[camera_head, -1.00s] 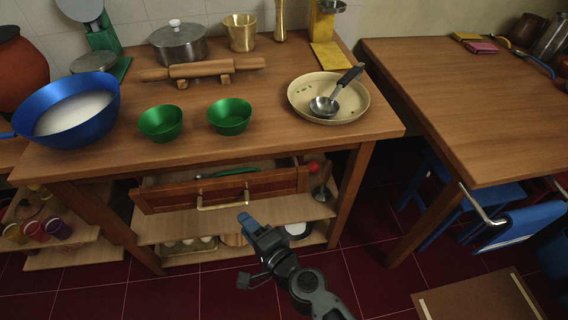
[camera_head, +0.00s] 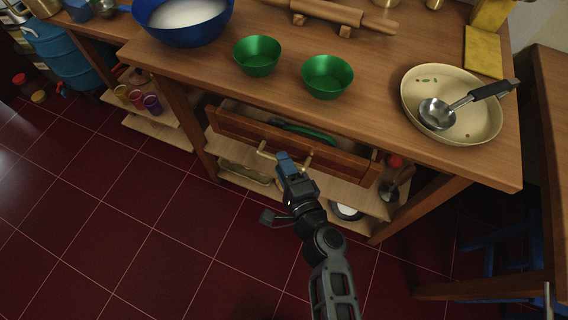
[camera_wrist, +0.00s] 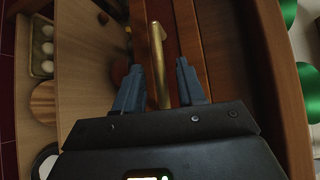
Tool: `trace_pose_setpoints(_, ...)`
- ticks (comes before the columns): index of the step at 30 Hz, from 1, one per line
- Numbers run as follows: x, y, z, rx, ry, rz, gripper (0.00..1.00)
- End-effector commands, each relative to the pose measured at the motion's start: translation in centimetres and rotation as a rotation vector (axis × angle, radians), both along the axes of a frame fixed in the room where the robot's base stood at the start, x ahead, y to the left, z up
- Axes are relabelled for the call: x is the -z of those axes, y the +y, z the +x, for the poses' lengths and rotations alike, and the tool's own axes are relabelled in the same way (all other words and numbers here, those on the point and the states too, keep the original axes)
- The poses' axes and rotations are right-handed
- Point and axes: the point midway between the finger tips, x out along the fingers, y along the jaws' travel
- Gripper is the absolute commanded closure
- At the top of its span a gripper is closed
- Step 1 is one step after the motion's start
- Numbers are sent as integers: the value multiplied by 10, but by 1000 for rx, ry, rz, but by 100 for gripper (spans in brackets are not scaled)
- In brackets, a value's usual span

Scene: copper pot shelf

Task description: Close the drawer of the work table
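The work table (camera_head: 372,118) fills the upper middle of the head view. Its wooden drawer (camera_head: 235,127) hangs partly open below the tabletop, with a green object (camera_head: 305,133) inside. A brass bar handle (camera_head: 264,152) is on the drawer front. My gripper (camera_head: 285,157) is in front of the drawer, at the handle, and hides part of it. In the wrist view, my gripper (camera_wrist: 159,68) is open, with one finger on each side of the brass handle (camera_wrist: 158,45). A gap shows on both sides, so the fingers do not appear clamped on it.
Green bowls (camera_head: 257,55), a blue bowl (camera_head: 165,38) and a cream plate (camera_head: 480,127) with a ladle (camera_head: 440,112) stand on the tabletop. A lower shelf (camera_head: 228,150) with items lies under the drawer. A blue stool (camera_head: 488,248) is at right. The red floor at left is clear.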

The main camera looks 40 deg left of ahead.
Motion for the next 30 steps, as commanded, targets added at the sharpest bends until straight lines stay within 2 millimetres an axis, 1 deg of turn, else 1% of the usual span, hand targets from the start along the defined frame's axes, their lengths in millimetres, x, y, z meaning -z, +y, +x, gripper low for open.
trace_pose_setpoints(3, 1, 6, 3, 0, 1, 0, 61)
trace_pose_setpoints(11, 1, 6, 4, 1, 1, -1, 61)
trace_pose_setpoints(23, 1, 6, 4, 1, 1, -1, 98)
trace_pose_setpoints(24, 1, 6, 4, 1, 1, -1, 100)
trace_pose_setpoints(30, 1, 6, 4, 2, 1, -1, 100)
